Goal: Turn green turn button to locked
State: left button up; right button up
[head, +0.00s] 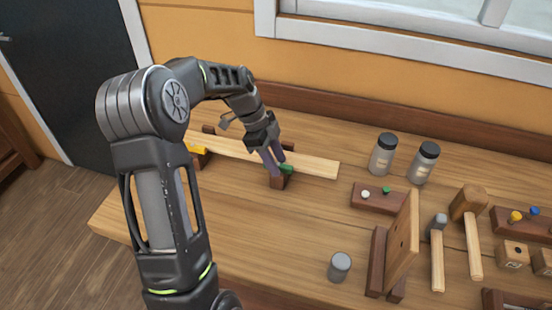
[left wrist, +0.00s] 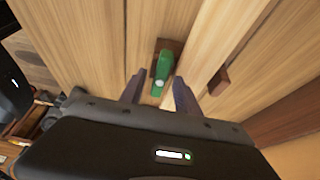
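The green turn button (head: 287,169) sits on a dark wooden block (head: 278,182) at the front edge of a long pale plank. In the left wrist view the green turn button (left wrist: 162,68) is an elongated piece with a paler round end, lying between the fingertips. My left gripper (head: 272,160) reaches down to it in the head view. In the left wrist view my left gripper (left wrist: 158,90) has its fingers apart on both sides of the button, with gaps visible. My right gripper is not in view.
The pale plank (head: 312,165) rests across dark blocks. A yellow piece (head: 195,148) is at its left part. The bench front is mostly clear.

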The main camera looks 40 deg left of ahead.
pick_arm(q)
grip_shut()
dwell(0.3)
dwell(0.3)
